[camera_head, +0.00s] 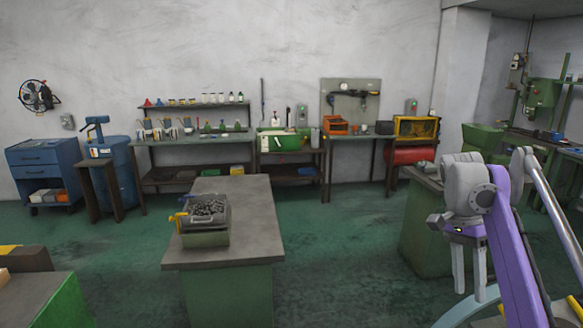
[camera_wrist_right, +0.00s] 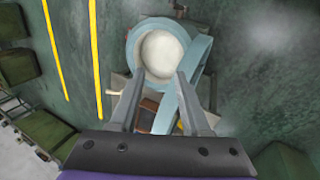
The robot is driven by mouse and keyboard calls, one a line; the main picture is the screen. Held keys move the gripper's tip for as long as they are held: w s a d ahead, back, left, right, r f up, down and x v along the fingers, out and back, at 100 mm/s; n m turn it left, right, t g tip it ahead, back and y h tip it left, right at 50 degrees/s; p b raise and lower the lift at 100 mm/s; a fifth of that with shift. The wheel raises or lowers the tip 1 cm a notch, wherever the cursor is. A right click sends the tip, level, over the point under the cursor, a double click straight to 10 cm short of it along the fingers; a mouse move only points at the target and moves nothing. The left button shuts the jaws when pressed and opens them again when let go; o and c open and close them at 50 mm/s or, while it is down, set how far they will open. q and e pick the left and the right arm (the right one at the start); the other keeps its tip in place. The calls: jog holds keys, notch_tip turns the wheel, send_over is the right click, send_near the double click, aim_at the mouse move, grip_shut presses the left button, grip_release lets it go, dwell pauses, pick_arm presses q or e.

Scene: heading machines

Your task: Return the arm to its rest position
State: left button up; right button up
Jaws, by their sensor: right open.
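My right gripper (camera_head: 469,274) hangs at the right of the head view with its fingers pointing down. Its two grey fingers are apart and nothing is between them. In the right wrist view the open fingers (camera_wrist_right: 158,100) point toward a pale blue ring-shaped part with a whitish round middle, which lies beyond the fingertips. My right arm, purple and grey, comes in from the lower right of the head view. My left gripper is not in view.
A grey-topped table (camera_head: 250,215) stands ahead with a metal bin (camera_head: 205,238) of small parts on it. A green cabinet (camera_head: 422,228) stands behind my right gripper. Workbenches (camera_head: 230,138) line the back wall. Green floor (camera_head: 335,245) lies open between the table and the cabinet.

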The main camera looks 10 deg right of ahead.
jog(key=s+a+f+n+t, duration=0.5)
jog(key=a+f+n, duration=0.3)
jog(key=a+f, duration=0.2)
jog(key=s+a+f+n+t, duration=0.5)
jog(key=a+f+n, duration=0.3)
jog(key=a+f, duration=0.3)
notch_tip(320, 180, down, 4)
jog(key=shift+s+a+r+t+y, duration=0.15)
jog(key=shift+s+a+t+y, duration=0.15)
jog(key=shift+s+t, duration=0.15)
jog(key=shift+d, duration=0.1)
